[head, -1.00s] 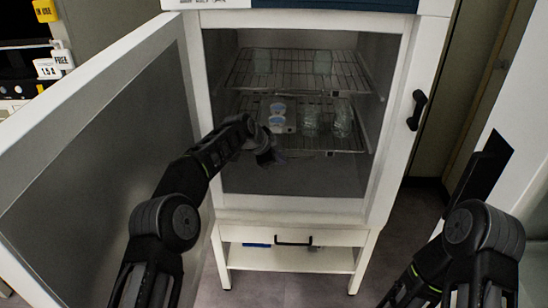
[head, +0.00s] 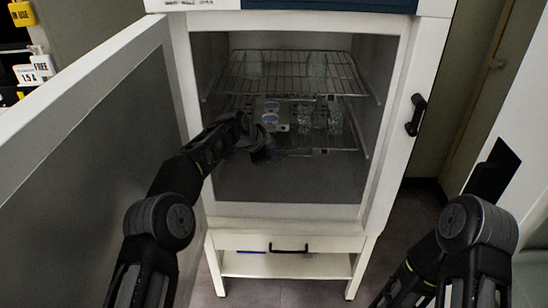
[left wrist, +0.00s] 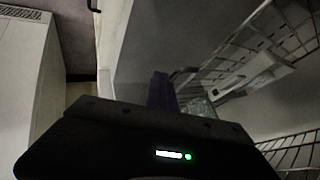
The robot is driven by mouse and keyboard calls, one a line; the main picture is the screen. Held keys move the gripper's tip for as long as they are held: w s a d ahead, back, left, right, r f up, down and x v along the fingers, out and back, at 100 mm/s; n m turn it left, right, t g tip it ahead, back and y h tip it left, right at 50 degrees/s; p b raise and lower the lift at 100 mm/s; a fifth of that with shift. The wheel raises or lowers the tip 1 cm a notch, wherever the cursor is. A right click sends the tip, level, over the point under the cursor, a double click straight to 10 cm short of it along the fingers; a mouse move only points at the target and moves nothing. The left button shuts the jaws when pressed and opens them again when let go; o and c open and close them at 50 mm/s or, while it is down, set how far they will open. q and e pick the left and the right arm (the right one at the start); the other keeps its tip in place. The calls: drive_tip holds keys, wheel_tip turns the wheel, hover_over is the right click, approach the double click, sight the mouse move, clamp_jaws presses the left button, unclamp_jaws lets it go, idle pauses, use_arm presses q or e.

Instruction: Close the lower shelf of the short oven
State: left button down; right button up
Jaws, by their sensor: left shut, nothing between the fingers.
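The oven (head: 290,215) stands ahead with its door (head: 70,150) swung open to the left. Inside, the lower shelf (head: 325,151) is a wire rack. It holds a pale rack with blue-topped vials (head: 270,118) and several glass vessels (head: 320,122). My left gripper (head: 262,150) is shut and empty, inside the opening near the front left of the lower shelf. I cannot tell whether it touches the shelf. In the left wrist view its fingers (left wrist: 160,90) show dark beside wire bars. My right arm stands at the right, and its gripper is not visible.
An upper wire shelf (head: 290,90) with glass vessels is above the lower one. A black handle (head: 415,115) is on the oven's right side. The stand below has a drawer (head: 290,243). A white surface (head: 525,150) is close at the right.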

use_arm(q)
wheel_tip(320, 180, up, 10)
drive_tip(key=p, duration=0.1)
drive_tip(key=shift+p, duration=0.4)
